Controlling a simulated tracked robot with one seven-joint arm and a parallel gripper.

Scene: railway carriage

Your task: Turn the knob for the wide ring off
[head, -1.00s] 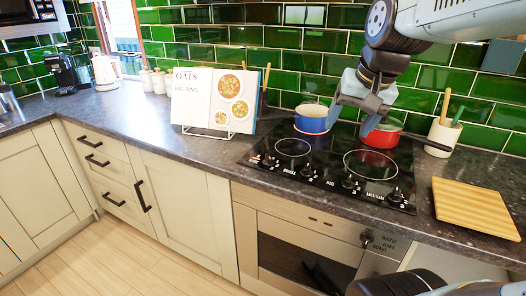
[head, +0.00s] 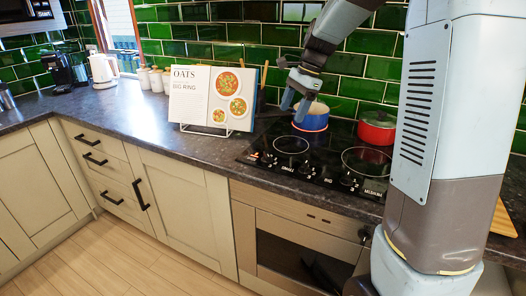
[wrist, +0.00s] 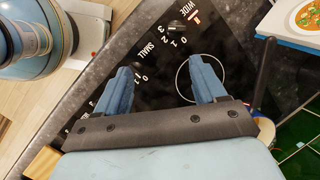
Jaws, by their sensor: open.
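The black hob (head: 325,160) has a row of knobs along its front edge. The WIDE knob (head: 268,160) is at the left end of that row, and in the wrist view it (wrist: 174,28) sits at the top beside its label and a red mark. Its exact pointer angle is too small to tell. The SMALL label (wrist: 147,42) is beside it. My gripper (head: 293,106) is open and empty, pointing down above the back left of the hob, apart from the knob. In the wrist view the blue fingers (wrist: 160,68) are spread over the hob.
A blue pot (head: 312,119) stands at the back of the hob behind my gripper, and a red pot (head: 376,130) stands to its right. An open recipe book (head: 203,96) on a stand is left of the hob. My arm hides the hob's right end.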

